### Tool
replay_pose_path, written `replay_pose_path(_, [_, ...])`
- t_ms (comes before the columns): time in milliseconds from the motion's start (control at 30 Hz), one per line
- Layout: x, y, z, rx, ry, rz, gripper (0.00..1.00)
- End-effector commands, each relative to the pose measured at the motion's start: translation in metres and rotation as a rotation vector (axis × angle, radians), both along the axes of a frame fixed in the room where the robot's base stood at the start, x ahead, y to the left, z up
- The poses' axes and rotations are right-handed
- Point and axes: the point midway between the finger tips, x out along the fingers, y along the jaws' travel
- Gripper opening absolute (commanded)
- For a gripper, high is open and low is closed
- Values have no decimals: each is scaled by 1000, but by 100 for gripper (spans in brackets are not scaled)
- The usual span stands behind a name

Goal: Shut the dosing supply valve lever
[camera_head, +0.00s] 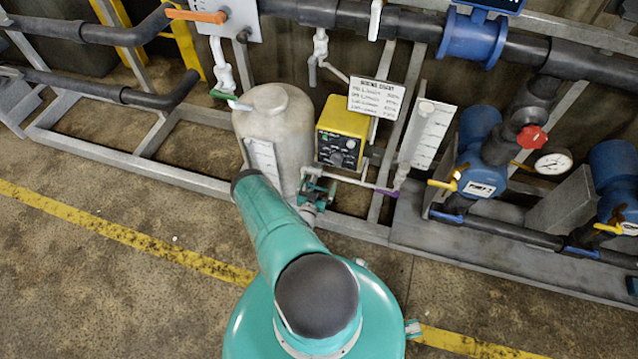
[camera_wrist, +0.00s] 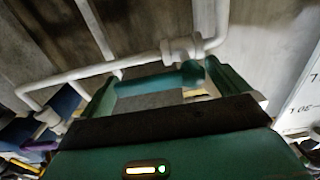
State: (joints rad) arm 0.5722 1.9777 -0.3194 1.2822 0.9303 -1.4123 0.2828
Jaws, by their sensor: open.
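A teal lever bar (camera_wrist: 155,83) shows in the wrist view, just below a white valve fitting (camera_wrist: 182,49) on a pale pipe (camera_wrist: 95,70). It looks roughly in line with the pipe. My gripper (camera_wrist: 162,78) is open, with one green finger near each end of the bar. I cannot tell whether either finger touches it. In the head view, my gripper (camera_head: 316,192) shows small and dark green at the lower right of the pale tank (camera_head: 275,125). The lever cannot be told apart from it there, and my arm hides part of the tank's front.
A yellow dosing unit (camera_head: 341,135) stands right of the tank, with a purple-handled fitting (camera_head: 388,191) on the pipe. Blue pumps (camera_head: 480,175) stand farther right. A grey frame rail (camera_head: 130,163) runs along the skid's front. The floor before it is clear.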

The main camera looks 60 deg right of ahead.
Motion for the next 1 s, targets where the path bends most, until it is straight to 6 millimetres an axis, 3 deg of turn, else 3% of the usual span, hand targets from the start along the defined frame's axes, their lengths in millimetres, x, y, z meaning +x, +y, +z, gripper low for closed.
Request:
replay_pose_path(367, [2, -10, 0, 1, 1, 1, 100])
replay_pose_path(700, [2, -10, 0, 1, 1, 1, 41])
replay_pose_path(1000, [2, -5, -1, 5, -16, 1, 41])
